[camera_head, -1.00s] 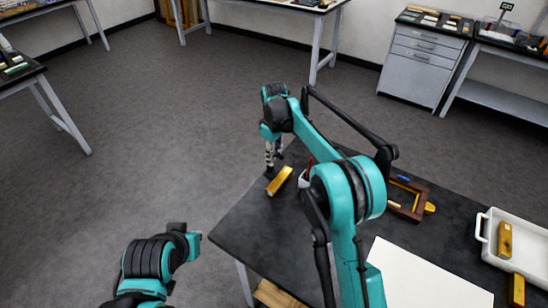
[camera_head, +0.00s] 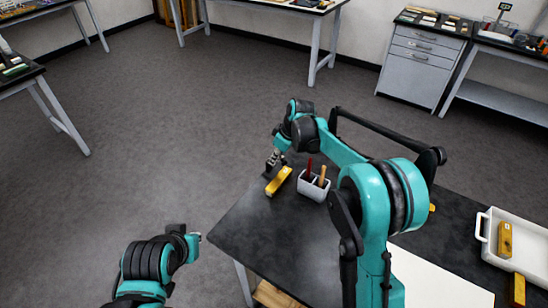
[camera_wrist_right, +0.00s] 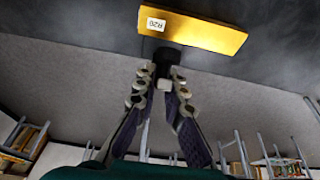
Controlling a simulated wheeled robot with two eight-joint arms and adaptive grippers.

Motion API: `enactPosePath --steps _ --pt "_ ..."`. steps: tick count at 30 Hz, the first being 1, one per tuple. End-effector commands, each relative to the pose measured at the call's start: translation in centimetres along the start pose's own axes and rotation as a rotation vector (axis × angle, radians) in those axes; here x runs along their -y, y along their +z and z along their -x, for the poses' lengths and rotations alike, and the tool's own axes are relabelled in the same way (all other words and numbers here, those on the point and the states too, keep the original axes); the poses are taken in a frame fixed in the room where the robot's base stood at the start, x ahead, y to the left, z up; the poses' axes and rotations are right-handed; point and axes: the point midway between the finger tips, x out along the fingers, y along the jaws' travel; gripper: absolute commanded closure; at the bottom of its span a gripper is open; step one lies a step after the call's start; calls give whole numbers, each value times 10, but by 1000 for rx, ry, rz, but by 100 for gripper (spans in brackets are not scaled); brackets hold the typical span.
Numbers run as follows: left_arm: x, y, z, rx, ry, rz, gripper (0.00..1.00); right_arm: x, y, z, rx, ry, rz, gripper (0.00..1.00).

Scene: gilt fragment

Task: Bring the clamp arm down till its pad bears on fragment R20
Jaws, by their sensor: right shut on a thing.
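Fragment R20 (camera_head: 279,181) is a gilt bar lying near the far left corner of the dark table. Its white R20 label shows on the bar in the right wrist view (camera_wrist_right: 190,30). My right gripper (camera_head: 271,163) is beside the bar's far end. In the right wrist view its fingers (camera_wrist_right: 164,78) close together on a small dark and pale part that I take for the clamp arm (camera_wrist_right: 168,58), right at the bar's edge. Whether a pad touches the bar is hidden.
A white cup (camera_head: 313,187) with red and orange handles stands right of the fragment. A white sheet (camera_head: 440,278) lies near the front, partly behind my right arm. A white tray (camera_head: 485,236) with a gilt piece is at the right.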

Motion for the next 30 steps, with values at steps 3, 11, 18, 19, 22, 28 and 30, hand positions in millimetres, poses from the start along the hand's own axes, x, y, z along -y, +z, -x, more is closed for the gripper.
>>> enactPosePath --steps 3,11,18,19,22,28,30 --pt "0 1 -1 0 0 0 100 0 2 -1 -34 1 0 100" --pt "0 0 -1 0 0 0 100 0 1 0 -34 1 1 85" --pt "0 0 -1 0 0 0 100 0 1 0 -33 1 1 69" --pt "0 0 -1 0 0 0 100 0 1 0 -33 1 1 69" --pt "0 1 -1 0 0 0 100 0 1 1 -33 1 0 69" --pt "0 0 -1 0 0 0 100 0 2 23 -33 1 -1 69" --pt "0 0 -1 0 0 0 100 0 3 38 -33 1 -1 69"
